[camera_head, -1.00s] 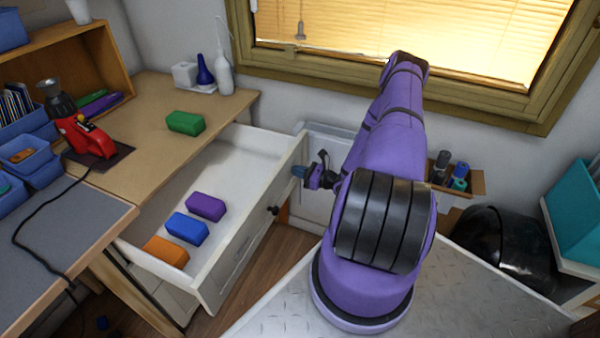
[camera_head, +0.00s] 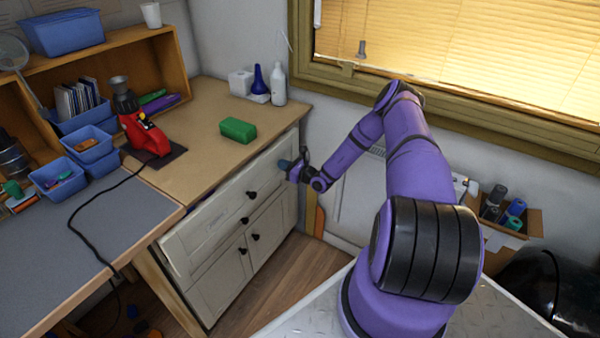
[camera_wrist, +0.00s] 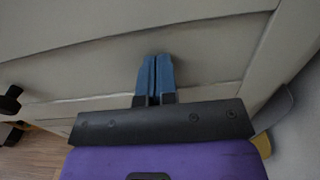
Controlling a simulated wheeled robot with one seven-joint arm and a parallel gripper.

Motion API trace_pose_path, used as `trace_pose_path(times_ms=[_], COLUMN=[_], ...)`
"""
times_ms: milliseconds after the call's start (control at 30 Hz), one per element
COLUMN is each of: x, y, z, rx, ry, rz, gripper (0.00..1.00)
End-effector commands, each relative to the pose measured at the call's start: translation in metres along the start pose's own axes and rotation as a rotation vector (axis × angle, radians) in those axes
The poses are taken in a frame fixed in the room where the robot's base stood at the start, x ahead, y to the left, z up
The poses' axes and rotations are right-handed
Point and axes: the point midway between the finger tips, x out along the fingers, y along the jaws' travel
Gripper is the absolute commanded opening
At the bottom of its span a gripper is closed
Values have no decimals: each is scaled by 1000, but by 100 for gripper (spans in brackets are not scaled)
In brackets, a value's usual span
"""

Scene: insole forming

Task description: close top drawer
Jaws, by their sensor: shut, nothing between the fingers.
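The top drawer (camera_head: 215,215) is a pale front just under the wooden worktop of the cabinet. Its interior and the blocks in it are hidden from view. The front sits in or close to the cabinet face; I cannot tell if it is fully flush. My gripper (camera_head: 286,164) is at the right end of the drawer front, with its blue fingertips against or very close to it. In the wrist view, the fingers (camera_wrist: 154,62) are together and empty, pointing at the pale drawer front (camera_wrist: 205,45).
A green block (camera_head: 237,130) lies on the worktop (camera_head: 200,165), near a white bottle (camera_head: 278,85). A red tool (camera_head: 148,138) and blue bins (camera_head: 90,145) stand at left. Lower cabinet doors (camera_head: 220,285) are shut. The wooden floor (camera_head: 290,280) in front is clear.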

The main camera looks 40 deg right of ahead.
Motion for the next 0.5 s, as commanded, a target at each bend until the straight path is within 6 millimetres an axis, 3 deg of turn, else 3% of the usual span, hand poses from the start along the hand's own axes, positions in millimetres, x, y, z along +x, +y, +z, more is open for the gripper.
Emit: trace_pose_path(times_ms=[200,500], x=[43,70], y=[1,0], z=[0,0], rx=[-2,-1], ry=[-1,0], rz=[1,0], gripper=[0,0])
